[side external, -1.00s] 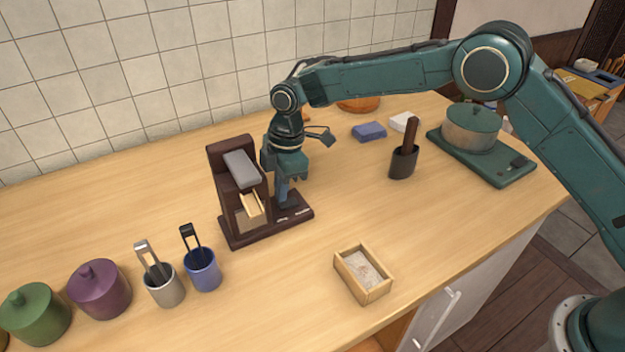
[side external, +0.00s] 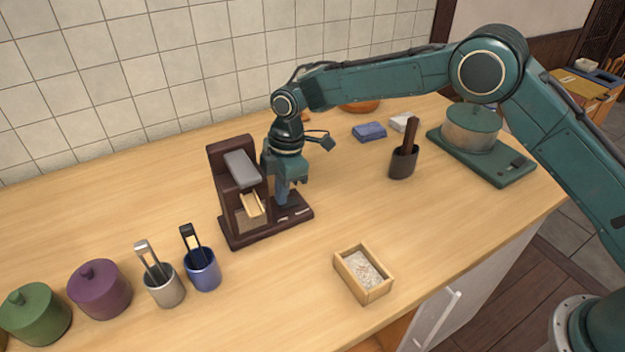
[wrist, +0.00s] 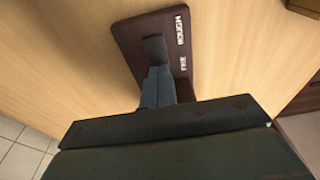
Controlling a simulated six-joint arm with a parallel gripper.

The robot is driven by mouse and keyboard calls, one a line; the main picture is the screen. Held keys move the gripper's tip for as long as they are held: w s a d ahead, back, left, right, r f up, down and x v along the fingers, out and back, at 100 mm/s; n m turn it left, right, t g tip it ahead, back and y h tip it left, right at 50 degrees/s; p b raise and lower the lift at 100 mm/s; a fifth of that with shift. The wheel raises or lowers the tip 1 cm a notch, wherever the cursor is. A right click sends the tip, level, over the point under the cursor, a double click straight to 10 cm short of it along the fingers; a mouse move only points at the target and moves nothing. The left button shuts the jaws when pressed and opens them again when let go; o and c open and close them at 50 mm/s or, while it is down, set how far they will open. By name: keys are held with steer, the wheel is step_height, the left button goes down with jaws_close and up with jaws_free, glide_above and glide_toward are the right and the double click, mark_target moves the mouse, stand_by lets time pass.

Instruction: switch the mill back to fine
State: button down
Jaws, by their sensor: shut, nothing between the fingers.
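The mill (side external: 232,190) is a dark brown upright stand with a grey top block and a small wooden chute, on a dark base (side external: 262,235). My gripper (side external: 282,202) is shut and empty, pointing down over the right part of the base, beside the stand. In the wrist view its fingers (wrist: 157,82) reach over the plate, left of the lettering. I cannot clearly tell the switch from the fingertips, nor its setting.
A wooden box (side external: 363,272) with pale contents lies in front right. A grey cup (side external: 164,290) and a blue cup (side external: 203,270) hold utensils at left, beside lidded purple (side external: 100,292) and green (side external: 36,315) pots. A dark holder (side external: 402,163) stands right.

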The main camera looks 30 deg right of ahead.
steer(key=shift+f, duration=0.5)
stand_by(0.3)
steer(key=shift+r, duration=3.55)
steer(key=shift+r, duration=0.1)
